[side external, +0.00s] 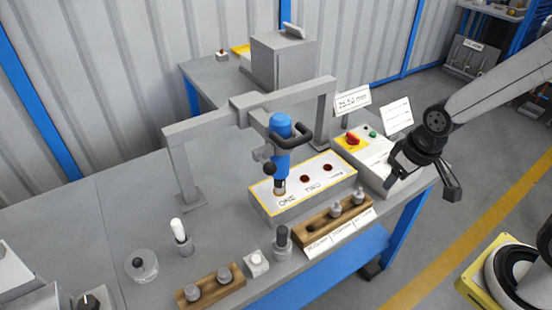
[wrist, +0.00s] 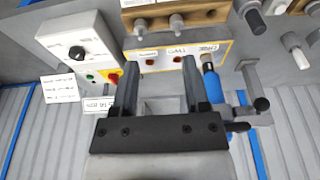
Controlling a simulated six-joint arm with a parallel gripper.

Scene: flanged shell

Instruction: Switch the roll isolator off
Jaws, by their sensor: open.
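A red knob on a yellow plate (side external: 352,141), which looks like the isolator, sits on top of a pale control box (side external: 364,158) at the right end of the bench. My gripper (side external: 421,188) is open and empty, above and right of the box, apart from the switch. In the wrist view my gripper (wrist: 158,62) has its fingers spread.
A black dial (wrist: 77,53) is on the same box. A display sign (side external: 352,100) and white card (side external: 397,115) stand behind it. A grey frame (side external: 181,165) carries a blue tool (side external: 281,155) over a marked block (side external: 335,180). Wooden racks (side external: 312,226) line the front.

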